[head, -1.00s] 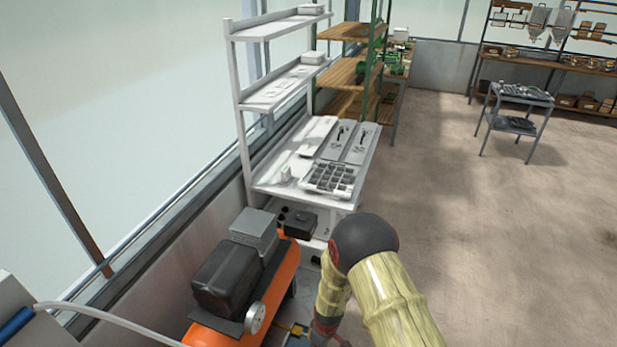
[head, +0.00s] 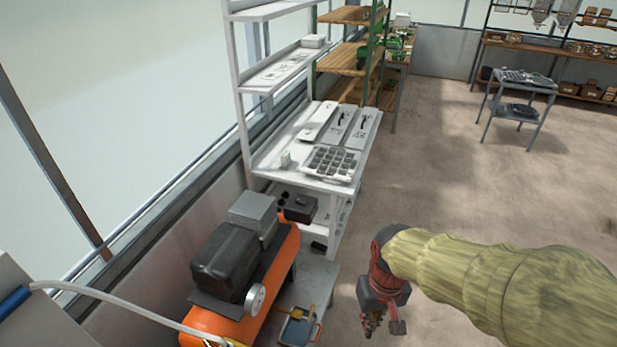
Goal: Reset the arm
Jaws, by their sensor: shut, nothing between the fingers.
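My arm (head: 500,275) reaches in from the right edge in the head view, in a yellowish sleeve, and bends down at its red and dark wrist. My gripper (head: 370,330) hangs below the wrist, pointing down, near the bottom of the view. It is shut with nothing in it. It is over the floor, apart from and to the right of the low grey stand.
An orange compressor (head: 283,254) stands at lower left, beside the low grey stand (head: 318,279) with a blue tray (head: 296,328). A white bench (head: 272,155) holds a cell tray (head: 333,163). A grey cart (head: 518,97) stands far right. Open floor lies between.

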